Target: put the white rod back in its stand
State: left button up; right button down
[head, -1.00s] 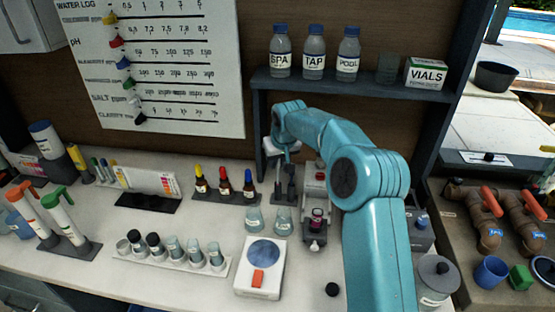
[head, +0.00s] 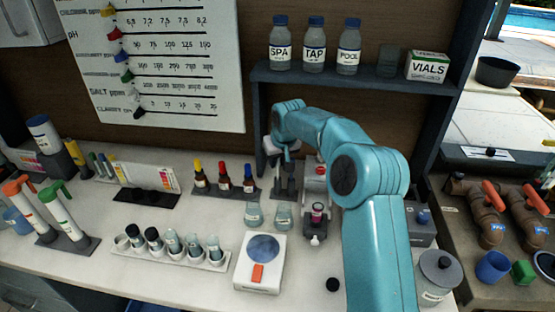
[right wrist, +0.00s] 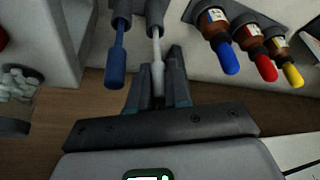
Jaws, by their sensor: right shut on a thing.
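My right gripper (right wrist: 158,92) is shut on the white rod (right wrist: 158,72), gripping its thicker handle end. The rod's thin shaft runs to a dark collar of the grey stand (right wrist: 156,12), lined up with it. I cannot tell how deep the shaft sits in the collar. A blue rod (right wrist: 116,62) is in the collar beside it. In the head view the stand (head: 284,186) is at the back of the counter, and my right arm partly hides the gripper above it. My left gripper is not in view.
Dropper bottles with yellow, red and blue caps (head: 223,182) stand close left of the stand. A grey device (head: 315,216) with a small vial is close right. Flasks (head: 254,215) are in front. The shelf (head: 350,84) is above.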

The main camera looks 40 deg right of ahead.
jog(key=shift+f+b, duration=0.35)
jog(key=shift+f, duration=0.25)
jog(key=c, duration=1)
grip_release()
jog(key=shift+r, duration=0.1)
notch_tip(320, 180, up, 7)
jog(key=p, duration=0.6)
